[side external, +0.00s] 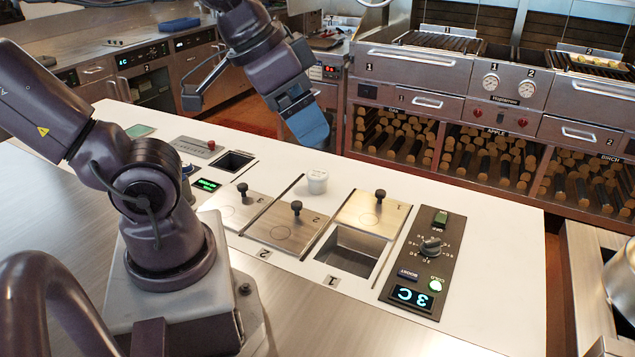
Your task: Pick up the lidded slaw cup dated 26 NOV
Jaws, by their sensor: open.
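A small white lidded cup (317,181) stands upright on the white counter (480,225), just behind the steel well covers. It is the only such cup I can make out, and any date on it is too small to read. My gripper (310,132) hangs from the top of the view, with its blue end above and slightly left of the cup in the picture. It is open, apart from the cup, with nothing visible in it. The space between its fingers is hard to see from this side.
Steel covers with black knobs (296,208) lie in front of the cup. An open well (348,250) and a control panel (425,262) lie to the right. Grills (440,42) stand behind.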

